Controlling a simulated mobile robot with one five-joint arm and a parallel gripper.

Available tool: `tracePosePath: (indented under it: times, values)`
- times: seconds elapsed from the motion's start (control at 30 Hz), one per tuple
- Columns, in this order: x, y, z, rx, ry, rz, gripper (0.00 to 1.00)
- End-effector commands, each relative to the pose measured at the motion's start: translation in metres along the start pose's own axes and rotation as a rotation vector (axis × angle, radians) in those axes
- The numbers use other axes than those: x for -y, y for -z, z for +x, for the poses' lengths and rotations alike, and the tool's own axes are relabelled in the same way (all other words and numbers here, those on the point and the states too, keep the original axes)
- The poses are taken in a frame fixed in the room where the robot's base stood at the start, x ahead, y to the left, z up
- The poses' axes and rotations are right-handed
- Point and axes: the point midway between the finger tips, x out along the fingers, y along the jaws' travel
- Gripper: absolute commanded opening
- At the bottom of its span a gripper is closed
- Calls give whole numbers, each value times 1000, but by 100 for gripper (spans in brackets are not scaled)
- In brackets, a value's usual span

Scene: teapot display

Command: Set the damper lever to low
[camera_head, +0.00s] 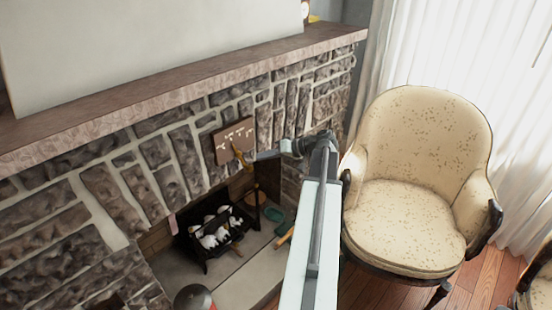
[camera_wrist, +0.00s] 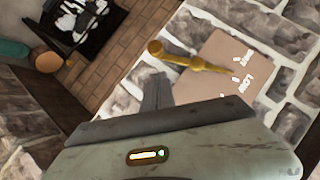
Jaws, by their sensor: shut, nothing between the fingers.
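The damper lever is a brass rod with a round knob (camera_wrist: 187,60), mounted on a brown plate (camera_wrist: 212,82) with small white labels. In the wrist view the knob end points left, past the plate's edge. In the head view the plate (camera_head: 228,134) is on the stone fireplace front, and the lever (camera_head: 239,155) hangs at its lower part. My gripper (camera_wrist: 157,82) is shut and empty, its fingertips just below the lever in the wrist view. A small gap shows there; contact cannot be told in the head view.
The firebox opening with a black grate (camera_head: 207,240) and pale logs lies below the plate. A cream armchair (camera_head: 415,175) stands to the right of my arm. The stone wall (camera_wrist: 285,35) surrounds the plate. A mantel (camera_head: 180,92) runs above.

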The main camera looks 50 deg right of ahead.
Motion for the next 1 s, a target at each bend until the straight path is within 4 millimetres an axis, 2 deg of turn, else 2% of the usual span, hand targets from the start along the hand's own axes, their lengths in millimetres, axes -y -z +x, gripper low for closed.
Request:
tracePosePath:
  times: [0.03,0.2,0.57,0.77,1.0]
  values:
    - [-3,-13,9,0,0,0,0]
    - [-1,-22,19,-1,-1,1,0]
    - [0,-22,20,0,0,0,0]
    - [0,-36,32,2,1,-1,0]
    - [2,-34,32,2,0,-1,0]
